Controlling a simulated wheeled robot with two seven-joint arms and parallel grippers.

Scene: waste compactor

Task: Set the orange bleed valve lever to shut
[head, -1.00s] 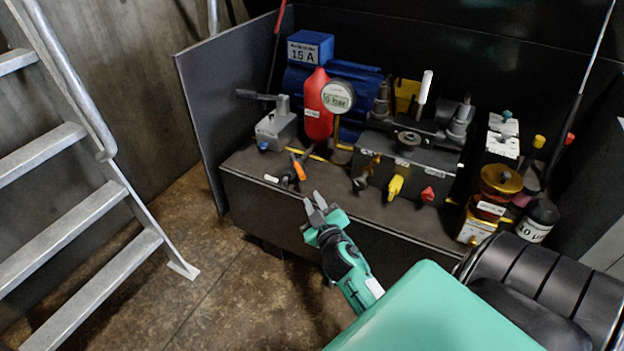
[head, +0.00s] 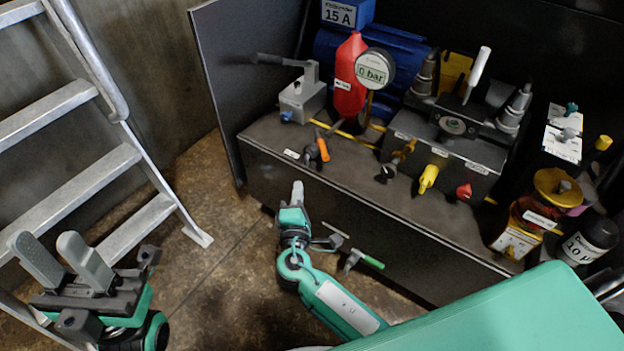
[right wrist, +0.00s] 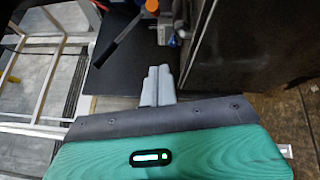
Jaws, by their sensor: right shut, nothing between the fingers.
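The orange bleed valve lever (head: 323,150) sits near the front left of the dark bench top, beside a yellow line. Its orange grip stands roughly upright, slightly tilted, in the head view. In the right wrist view an orange tip (right wrist: 152,5) shows at the top edge, beyond the fingers. My right gripper (head: 298,188) is shut and empty, in front of the bench edge, below and left of the lever and apart from it. Its closed fingers also show in the right wrist view (right wrist: 158,82). My left gripper (head: 62,250) is open and empty, at lower left.
A grey ladder (head: 80,175) stands at left. The bench (head: 350,195) also carries a red bottle (head: 351,75), a 0 bar gauge (head: 375,69), a yellow valve handle (head: 428,178) and a red knob (head: 464,191). A green-handled lever (head: 366,259) is on the bench front.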

